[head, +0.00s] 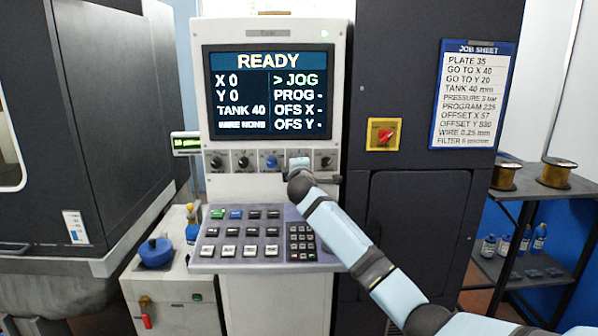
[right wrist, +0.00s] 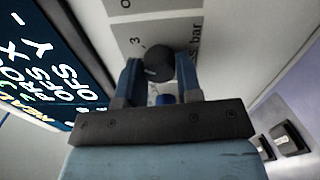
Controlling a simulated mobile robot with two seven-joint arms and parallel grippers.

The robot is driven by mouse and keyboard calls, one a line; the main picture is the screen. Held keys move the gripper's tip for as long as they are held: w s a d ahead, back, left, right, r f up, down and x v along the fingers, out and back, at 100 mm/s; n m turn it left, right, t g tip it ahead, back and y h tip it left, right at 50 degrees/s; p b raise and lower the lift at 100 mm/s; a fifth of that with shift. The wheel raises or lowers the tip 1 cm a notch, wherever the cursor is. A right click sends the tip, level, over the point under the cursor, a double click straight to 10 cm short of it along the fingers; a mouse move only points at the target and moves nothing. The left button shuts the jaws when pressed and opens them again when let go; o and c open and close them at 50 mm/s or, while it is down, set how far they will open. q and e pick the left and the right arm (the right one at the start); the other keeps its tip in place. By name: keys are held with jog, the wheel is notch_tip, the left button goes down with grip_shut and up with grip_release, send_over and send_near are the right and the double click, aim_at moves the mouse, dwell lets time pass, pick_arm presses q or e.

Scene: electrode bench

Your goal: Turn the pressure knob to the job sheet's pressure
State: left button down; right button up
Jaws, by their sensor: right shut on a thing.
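The pressure knob is a dark round knob (right wrist: 158,66) in the right wrist view, on a grey label plate (right wrist: 190,38) with scale figures and the word "bar". A "3" shows beside it; I cannot clearly read where its pointer sits. My right gripper (right wrist: 160,78) is shut on this knob, one finger on each side. In the head view my right gripper (head: 299,167) hides the knob at the panel's row of knobs. The job sheet (head: 473,95) hangs at the right; its pressure line seems to read 3 bar. My left gripper is not in view.
The screen (head: 268,92) reads READY, X 0, Y 0, TANK 40. Other knobs (head: 243,162) sit left and right of my gripper. A button keypad (head: 250,235) lies below. A red switch on a yellow plate (head: 383,134) is to the right.

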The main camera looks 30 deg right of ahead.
jog(key=m+b, duration=0.1)
jog(key=m, duration=0.2)
dwell(0.5)
jog(key=o, duration=0.9)
jog(key=shift+o, duration=0.2)
